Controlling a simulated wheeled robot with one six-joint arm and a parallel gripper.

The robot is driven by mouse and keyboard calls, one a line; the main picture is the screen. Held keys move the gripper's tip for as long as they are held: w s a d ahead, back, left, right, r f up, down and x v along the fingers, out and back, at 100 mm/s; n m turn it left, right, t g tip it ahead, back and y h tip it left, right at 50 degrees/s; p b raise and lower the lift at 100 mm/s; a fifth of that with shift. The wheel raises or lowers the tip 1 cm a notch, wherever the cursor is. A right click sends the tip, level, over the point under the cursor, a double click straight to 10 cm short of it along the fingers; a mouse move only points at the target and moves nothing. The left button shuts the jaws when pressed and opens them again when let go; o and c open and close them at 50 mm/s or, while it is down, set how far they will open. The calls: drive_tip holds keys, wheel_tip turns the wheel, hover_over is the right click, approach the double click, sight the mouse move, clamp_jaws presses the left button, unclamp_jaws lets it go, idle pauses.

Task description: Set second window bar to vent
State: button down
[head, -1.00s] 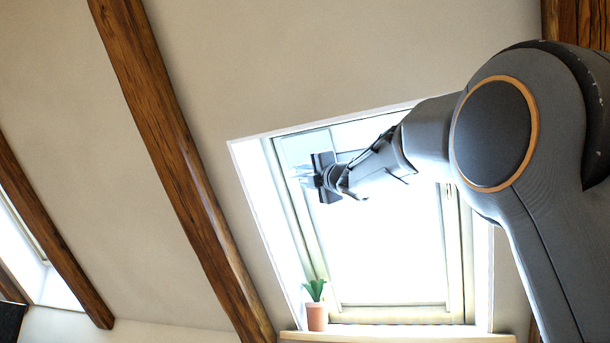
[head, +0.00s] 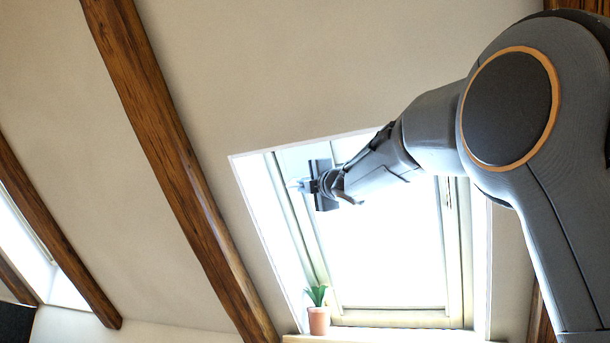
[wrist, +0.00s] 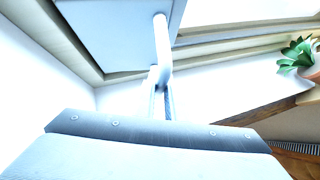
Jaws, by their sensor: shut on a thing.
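The roof window (head: 395,317) is set in the sloped wall, its pane bright white. My gripper (head: 302,186) is at the upper left of this window in the head view. In the wrist view, my gripper (wrist: 161,92) is shut on the end of a slim white bar (wrist: 162,42). The bar runs up to a pale, box-like panel (wrist: 115,30) at the window. In the head view, glare and my gripper mostly hide the bar. My forearm covers part of the window's top. I cannot tell the bar's exact setting.
A potted plant (head: 318,320) stands on the sill (head: 390,339) at the window's lower left; it also shows in the wrist view (wrist: 298,55). A dark wooden beam (head: 180,160) runs left of the window. Another window (head: 28,245) lies at far left.

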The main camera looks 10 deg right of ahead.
drive_tip(key=shift+s+a+m+g+h+p, duration=0.35)
drive_tip(key=shift+s+a+p, duration=0.25)
drive_tip(key=shift+s+p, duration=0.25)
drive_tip(key=c, duration=1.8)
unclamp_jaws()
drive_tip(key=shift+a+r, duration=0.1)
drive_tip(key=shift+s, duration=0.1)
drive_tip(key=shift+b+v, duration=1)
drive_tip(key=shift+v, duration=2.85)
